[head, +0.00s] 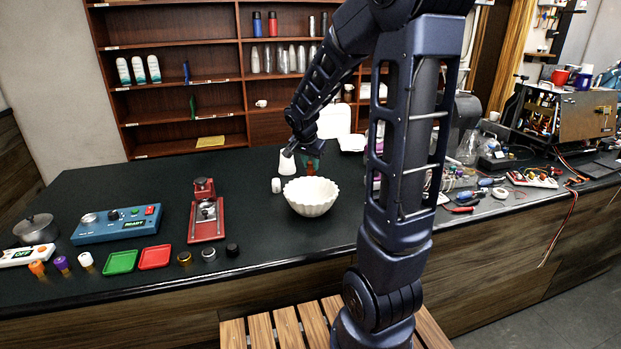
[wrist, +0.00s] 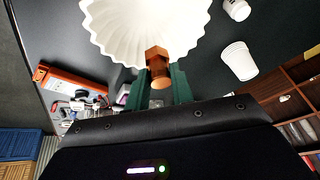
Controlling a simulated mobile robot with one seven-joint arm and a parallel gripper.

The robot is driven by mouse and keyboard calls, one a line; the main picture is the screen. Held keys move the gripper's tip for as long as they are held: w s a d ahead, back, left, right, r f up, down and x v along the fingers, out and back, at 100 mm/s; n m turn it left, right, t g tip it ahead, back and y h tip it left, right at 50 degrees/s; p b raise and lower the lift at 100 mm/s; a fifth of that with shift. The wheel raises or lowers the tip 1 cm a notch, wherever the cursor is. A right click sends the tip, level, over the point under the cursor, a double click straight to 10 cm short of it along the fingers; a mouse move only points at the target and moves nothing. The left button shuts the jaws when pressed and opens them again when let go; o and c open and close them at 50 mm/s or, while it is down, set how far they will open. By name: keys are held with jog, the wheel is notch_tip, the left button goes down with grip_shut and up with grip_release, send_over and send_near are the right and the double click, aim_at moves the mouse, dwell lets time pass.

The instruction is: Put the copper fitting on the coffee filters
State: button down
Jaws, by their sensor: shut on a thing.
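The coffee filters (head: 311,196) are a white fluted stack, open at the top, standing on the dark counter near its front edge. They also fill the top of the wrist view (wrist: 135,22). My gripper (head: 312,158) is just behind them in the head view. Its green fingers (wrist: 159,88) are shut on the copper fitting (wrist: 158,66), an orange-brown piece with a hexagonal part and a round end. The fitting also shows in the head view (head: 311,169), just above the filters' far rim. Whether it touches the filters I cannot tell.
A small white cup (head: 276,185) stands left of the filters, and a larger white cup (head: 287,164) stands behind. A red device (head: 206,219), green tray (head: 120,262) and red tray (head: 155,257) lie left. Tools and an opened machine (head: 560,112) crowd the right.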

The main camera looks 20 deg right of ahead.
aim_at(309, 172)
jog(key=shift+f, duration=2.8)
jog(key=shift+f, duration=0.1)
jog(key=c, duration=1.2)
grip_release()
jog(key=v, duration=1.2)
jog(key=s+d+r+n+y, duration=0.1)
jog(key=s+n, duration=0.3)
jog(key=s, duration=0.7)
jog(key=s+d+r+n+y, duration=0.1)
jog(key=s+r+n, duration=0.3)
jog(key=s, duration=0.6)
jog(key=shift+s+d+r+n+t+y, duration=0.3)
jog(key=shift+s+d+n+t, duration=0.1)
jog(key=shift+d+n, duration=0.3)
